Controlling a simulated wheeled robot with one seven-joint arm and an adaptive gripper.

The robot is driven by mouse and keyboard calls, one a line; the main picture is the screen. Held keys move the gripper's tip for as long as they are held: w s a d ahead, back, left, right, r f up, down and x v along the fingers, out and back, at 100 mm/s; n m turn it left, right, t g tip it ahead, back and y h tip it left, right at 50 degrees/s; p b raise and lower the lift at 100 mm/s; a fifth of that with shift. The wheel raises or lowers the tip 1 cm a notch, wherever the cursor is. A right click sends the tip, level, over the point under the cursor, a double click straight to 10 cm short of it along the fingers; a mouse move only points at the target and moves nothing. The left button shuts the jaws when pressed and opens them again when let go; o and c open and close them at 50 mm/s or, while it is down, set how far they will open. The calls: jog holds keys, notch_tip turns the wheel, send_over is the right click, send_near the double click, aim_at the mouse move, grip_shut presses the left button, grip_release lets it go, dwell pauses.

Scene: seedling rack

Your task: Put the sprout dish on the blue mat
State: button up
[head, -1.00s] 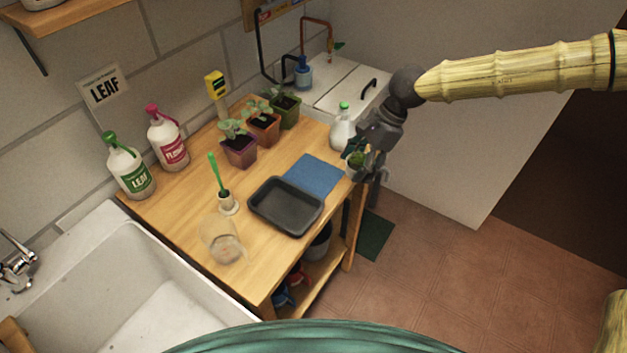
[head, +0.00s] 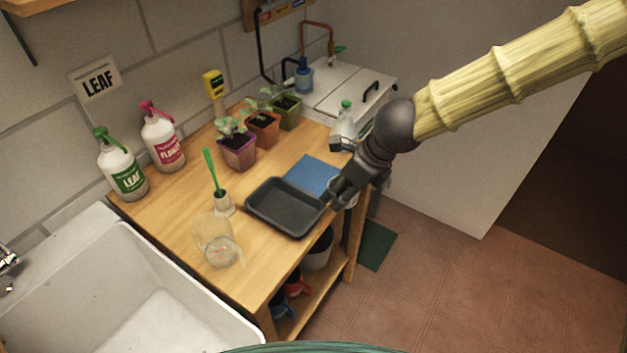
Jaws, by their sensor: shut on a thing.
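The blue mat (head: 308,173) lies flat on the wooden bench, behind the dark tray. My gripper (head: 340,191) is at the mat's right side, near the bench's right edge and the tray's right corner. It is shut on the sprout dish (head: 351,202), of which only a pale bit shows beside the fingers. The rest of the dish and its sprouts are hidden behind my gripper. The mat's right end is also covered by my gripper. I cannot tell whether the dish touches the mat or the bench.
A dark tray (head: 285,207) sits just in front of the mat. Several potted seedlings (head: 238,152) stand behind it to the left. A flask with a green cap (head: 346,122) stands behind my gripper. The mat's visible part is bare.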

jog(key=shift+s+a+f+m+t+h+b, duration=0.2)
jog(key=shift+s+a+m+b, duration=0.1)
jog(key=shift+s+m, duration=0.35)
jog(key=shift+s+a+f+m+t+h+b, duration=0.1)
jog(key=shift+s+a+m+t+b, duration=0.15)
jog(key=shift+s+m, duration=0.4)
jog(key=p, duration=0.5)
send_over(309, 174)
jog(key=s+d, duration=0.1)
jog(key=shift+d+f, duration=0.1)
jog(key=shift+f, duration=2.4)
jog(key=shift+f, duration=0.1)
jog(key=o, duration=1.1)
jog(key=p+v, duration=0.1)
jog(key=v, duration=1.1)
jog(key=shift+w, duration=0.1)
